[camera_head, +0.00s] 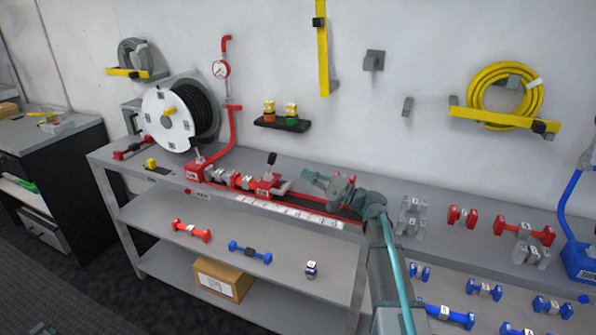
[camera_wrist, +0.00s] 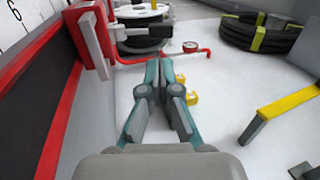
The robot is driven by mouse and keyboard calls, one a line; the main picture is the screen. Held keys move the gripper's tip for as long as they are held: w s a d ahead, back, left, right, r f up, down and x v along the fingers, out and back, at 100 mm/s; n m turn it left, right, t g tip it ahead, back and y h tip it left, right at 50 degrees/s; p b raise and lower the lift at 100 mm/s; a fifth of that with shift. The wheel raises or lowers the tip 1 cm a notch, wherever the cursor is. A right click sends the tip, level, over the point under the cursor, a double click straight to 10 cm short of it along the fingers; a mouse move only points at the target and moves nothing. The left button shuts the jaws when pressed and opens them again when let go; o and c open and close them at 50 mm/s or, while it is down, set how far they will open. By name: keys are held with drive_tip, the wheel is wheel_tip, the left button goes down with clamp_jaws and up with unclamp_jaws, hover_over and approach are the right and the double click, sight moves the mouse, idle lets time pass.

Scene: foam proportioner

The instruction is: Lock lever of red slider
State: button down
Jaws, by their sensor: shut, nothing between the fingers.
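My gripper (camera_head: 307,175) is just right of the slider, above the rail, apart from the lever. In the wrist view my gripper (camera_wrist: 159,65) has its fingers together and empty.
A white numbered scale (camera_head: 290,212) runs along the rail. A hose reel (camera_head: 170,122) and a pressure gauge (camera_head: 221,69) are to the left. A black shelf with small bottles (camera_head: 283,124) hangs behind. Red, blue and grey fittings (camera_head: 462,216) stand on the right.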

sight(275, 160)
drive_tip(key=p+x, duration=0.1)
drive_tip(key=x, duration=0.8)
drive_tip(key=shift+a+p, duration=0.15)
drive_tip(key=shift+p, duration=0.15)
drive_tip(key=shift+r, duration=0.1)
drive_tip(key=shift+w+a+r+p, duration=0.1)
drive_tip(key=shift+a+p, duration=0.05)
drive_tip(key=shift+p, duration=0.15)
